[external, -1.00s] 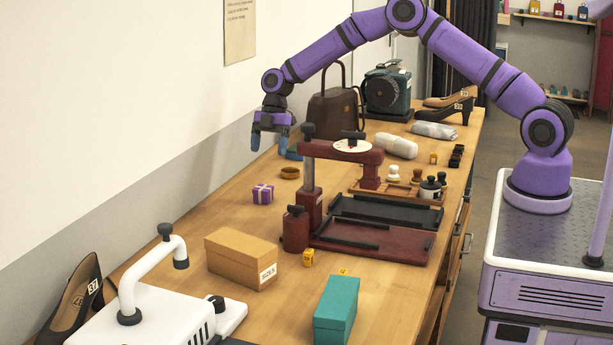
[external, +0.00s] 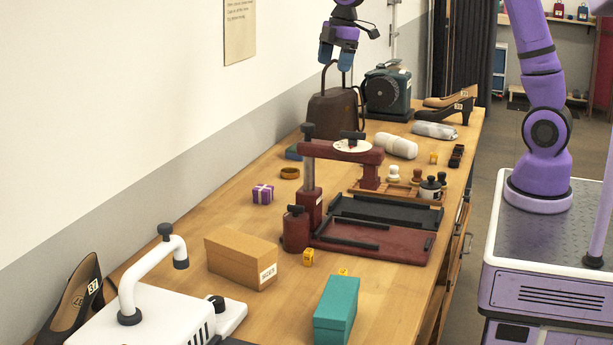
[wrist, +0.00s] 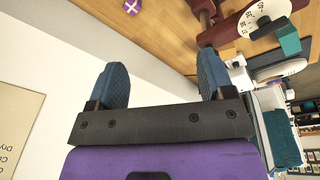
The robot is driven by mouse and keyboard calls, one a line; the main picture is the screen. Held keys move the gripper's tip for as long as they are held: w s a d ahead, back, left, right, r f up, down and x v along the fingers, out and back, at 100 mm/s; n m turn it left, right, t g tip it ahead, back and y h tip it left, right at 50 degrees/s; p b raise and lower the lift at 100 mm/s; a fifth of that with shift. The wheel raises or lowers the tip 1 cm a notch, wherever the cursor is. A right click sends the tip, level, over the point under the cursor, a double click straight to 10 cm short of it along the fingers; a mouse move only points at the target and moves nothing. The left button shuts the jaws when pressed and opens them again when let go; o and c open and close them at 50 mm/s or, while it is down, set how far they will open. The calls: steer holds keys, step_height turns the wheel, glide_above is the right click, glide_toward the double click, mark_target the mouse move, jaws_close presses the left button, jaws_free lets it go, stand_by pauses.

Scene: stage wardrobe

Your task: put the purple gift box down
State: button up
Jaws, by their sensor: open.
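The purple gift box (external: 263,194) with a pale ribbon sits upright on the wooden table, left of the dark red press. It also shows near the top of the wrist view (wrist: 132,6), partly cut off by the frame edge. My gripper (external: 337,64) is raised high above the brown handbag at the table's back, well apart from the box. In the wrist view its two blue fingers (wrist: 157,80) are spread with nothing between them.
The dark red press (external: 343,156) stands beside the box. The brown handbag (external: 335,112) and a green machine (external: 388,91) stand at the back. Bare tabletop surrounds the gift box.

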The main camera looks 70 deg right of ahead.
steer(key=s+d+r+m+t, duration=0.1)
steer(key=s+m, duration=0.2)
steer(key=s, duration=0.9)
steer(key=s+d+r+m+t, duration=0.1)
steer(key=s+m, duration=0.3)
steer(key=s, duration=0.7)
steer(key=s+d+r+m+t+h, duration=0.1)
steer(key=s+m, duration=0.3)
steer(key=s, duration=0.8)
steer(key=shift+v, duration=0.9)
